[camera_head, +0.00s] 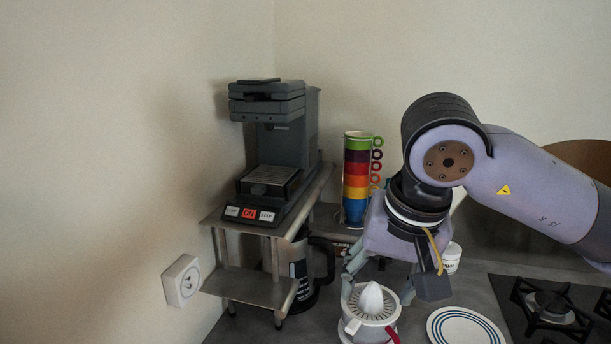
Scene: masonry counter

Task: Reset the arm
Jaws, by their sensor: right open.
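My right arm comes in from the right, and its gripper (385,296) points down over the counter. The gripper is open, with its fingers apart above and around a white citrus juicer (369,326). I cannot tell whether the fingers touch the juicer. The juicer's white cone shows between the fingers. My left gripper is not in view.
A dark coffee machine (275,150) stands on a metal shelf (240,287) at the left, with a dark jug (318,262) beside it. Stacked coloured cups (357,178) stand behind the gripper. A striped plate (466,328) and a hob (550,306) are at the right.

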